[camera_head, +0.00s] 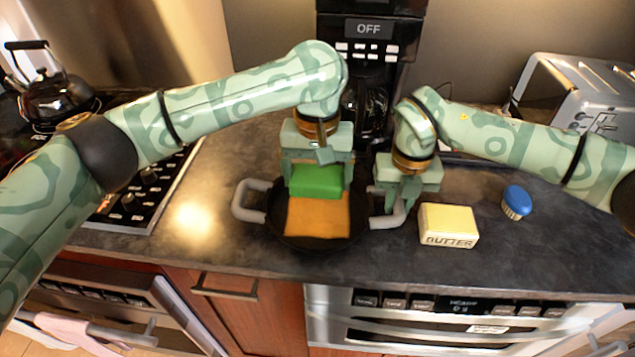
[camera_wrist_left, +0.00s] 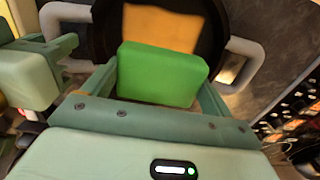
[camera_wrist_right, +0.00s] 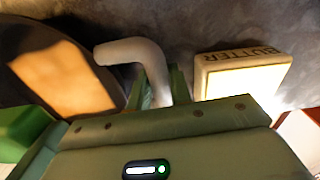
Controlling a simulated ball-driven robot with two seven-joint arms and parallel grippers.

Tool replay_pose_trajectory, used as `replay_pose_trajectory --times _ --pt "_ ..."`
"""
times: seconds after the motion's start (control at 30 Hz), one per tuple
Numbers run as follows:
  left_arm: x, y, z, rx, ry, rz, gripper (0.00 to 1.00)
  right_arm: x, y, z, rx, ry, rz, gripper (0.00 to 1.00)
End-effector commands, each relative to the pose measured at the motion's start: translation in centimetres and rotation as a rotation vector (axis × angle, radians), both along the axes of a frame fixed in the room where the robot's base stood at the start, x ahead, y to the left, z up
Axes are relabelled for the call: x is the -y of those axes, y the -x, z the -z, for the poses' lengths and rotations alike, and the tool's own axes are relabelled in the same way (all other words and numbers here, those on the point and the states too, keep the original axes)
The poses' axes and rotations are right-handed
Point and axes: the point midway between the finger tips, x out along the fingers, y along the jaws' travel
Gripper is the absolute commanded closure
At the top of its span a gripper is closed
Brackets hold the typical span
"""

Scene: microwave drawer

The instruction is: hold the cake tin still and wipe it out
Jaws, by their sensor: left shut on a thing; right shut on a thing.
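The cake tin (camera_head: 290,241) is a dark round pan with two pale grey handles on the counter. An orange-brown patch (camera_head: 318,216) covers much of its floor. My left gripper (camera_head: 318,178) is shut on a green block-shaped sponge (camera_head: 317,182) and holds it over the back part of the pan, beside the orange patch. I cannot tell whether the sponge touches the pan floor. My right gripper (camera_head: 391,207) is shut on the pan's right handle (camera_head: 388,220). The left handle (camera_head: 242,202) is free. The sponge hides the back of the pan's inside.
A butter block (camera_head: 448,225) lies just right of the right handle. A blue-backed brush (camera_head: 516,203) lies further right. A coffee maker (camera_head: 368,60) stands behind the pan, a toaster (camera_head: 575,95) back right, a stove with a kettle (camera_head: 52,95) at left. The counter's front edge is close.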

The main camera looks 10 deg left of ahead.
Motion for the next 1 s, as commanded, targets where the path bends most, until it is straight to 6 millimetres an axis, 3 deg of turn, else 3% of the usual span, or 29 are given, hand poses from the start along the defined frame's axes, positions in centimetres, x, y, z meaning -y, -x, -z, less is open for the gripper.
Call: replay_pose_trajectory --times 0.57,1.0 --pt "2.4 -1.4 0.2 0.000 0.000 0.000 0.56 0.0 0.0 0.0 0.000 0.000 0.000 1.00" --pt "2.4 -1.4 3.2 -0.001 0.000 -0.001 0.56 0.0 0.0 0.0 0.000 0.000 0.000 1.00"
